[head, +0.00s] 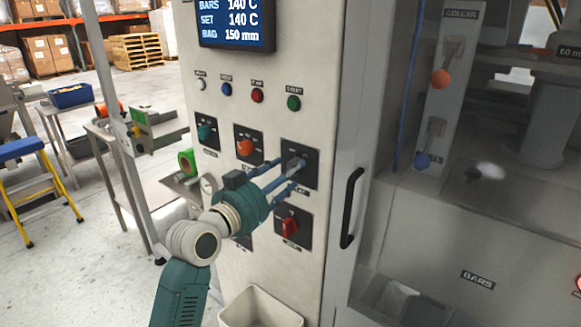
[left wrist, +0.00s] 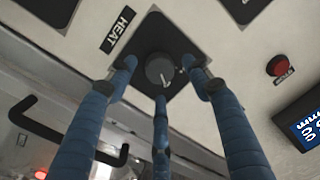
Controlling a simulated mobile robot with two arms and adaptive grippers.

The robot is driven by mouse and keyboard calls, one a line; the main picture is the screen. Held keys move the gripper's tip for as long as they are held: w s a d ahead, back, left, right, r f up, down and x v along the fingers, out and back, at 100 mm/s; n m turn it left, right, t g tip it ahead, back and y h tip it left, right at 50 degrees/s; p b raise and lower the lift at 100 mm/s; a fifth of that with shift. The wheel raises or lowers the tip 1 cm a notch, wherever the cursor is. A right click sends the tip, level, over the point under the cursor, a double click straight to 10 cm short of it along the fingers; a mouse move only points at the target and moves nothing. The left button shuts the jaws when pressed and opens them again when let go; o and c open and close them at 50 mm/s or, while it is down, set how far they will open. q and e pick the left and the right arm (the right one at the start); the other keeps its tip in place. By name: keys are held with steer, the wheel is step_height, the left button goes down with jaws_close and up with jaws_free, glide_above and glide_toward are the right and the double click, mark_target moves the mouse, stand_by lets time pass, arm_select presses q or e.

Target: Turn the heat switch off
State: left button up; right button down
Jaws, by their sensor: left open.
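The heat switch (left wrist: 160,68) is a dark round knob with a white mark on a black square plate; the HEAT label (left wrist: 117,30) is beside the plate in the left wrist view. In the head view the plate (head: 311,154) is at the right of the white panel, and the knob is partly hidden by my fingers. My left gripper (head: 287,174) is at the panel. In the left wrist view its blue fingers (left wrist: 160,85) are open and spread around the knob; I cannot tell whether they touch it. My right gripper is not in view.
A teal knob (head: 205,132) and an orange knob (head: 244,147) sit left of the heat switch. A red switch (head: 290,227) is below it. A black door handle (head: 351,208) stands out to the right. A display (head: 236,22) and several buttons are above.

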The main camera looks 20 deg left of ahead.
arm_select(q)
steer(key=shift+x, duration=0.8)
steer(key=c, duration=1.2)
steer(key=shift+o, duration=0.2)
steer(key=shift+w+a+r+n+p, duration=0.1)
steer(key=shift+r+n+p, duration=0.05)
steer(key=shift+n+p, duration=2.55)
steer(key=shift+a+r+n+p, duration=0.1)
steer(key=shift+r+n+p, duration=0.05)
steer(key=shift+n+p, duration=2.55)
steer(key=shift+n+b, duration=0.35)
steer(key=shift+n, duration=0.25)
